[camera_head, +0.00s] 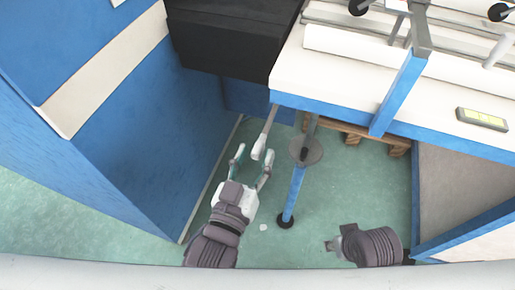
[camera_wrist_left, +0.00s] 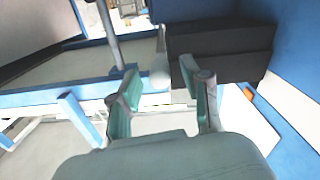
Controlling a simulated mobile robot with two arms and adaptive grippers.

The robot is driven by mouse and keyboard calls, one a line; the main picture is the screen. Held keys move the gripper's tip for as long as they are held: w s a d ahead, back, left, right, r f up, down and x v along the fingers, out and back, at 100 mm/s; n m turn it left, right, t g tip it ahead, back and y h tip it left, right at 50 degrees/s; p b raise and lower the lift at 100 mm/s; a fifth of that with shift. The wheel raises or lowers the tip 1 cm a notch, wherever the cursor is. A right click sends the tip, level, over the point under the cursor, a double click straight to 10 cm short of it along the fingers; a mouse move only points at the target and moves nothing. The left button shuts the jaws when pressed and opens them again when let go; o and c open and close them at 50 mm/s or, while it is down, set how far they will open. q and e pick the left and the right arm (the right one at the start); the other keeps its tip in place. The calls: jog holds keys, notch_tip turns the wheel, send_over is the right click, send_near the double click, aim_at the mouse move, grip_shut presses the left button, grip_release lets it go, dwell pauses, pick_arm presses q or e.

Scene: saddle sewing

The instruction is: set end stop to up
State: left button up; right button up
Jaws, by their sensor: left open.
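A thin grey lever with a pale rounded end (camera_head: 265,135), likely the end stop, hangs down from the front left corner of the white table. In the left wrist view its pale end (camera_wrist_left: 159,76) shows between my fingers. My left gripper (camera_head: 254,157) is open, with its two fingers on either side of the lever's end. Whether either finger touches it cannot be told. My right gripper (camera_head: 333,245) is low at the right, away from the lever, and its fingers are not clear.
The white table (camera_head: 340,85) with a blue edge fills the upper right. A blue post with a round grey disc (camera_head: 306,151) stands right of my left gripper. A black box (camera_head: 225,40) is behind, and a blue wall (camera_head: 150,140) is at left. Green floor is open between.

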pick_arm(q)
jog(key=shift+x, duration=1)
grip_shut()
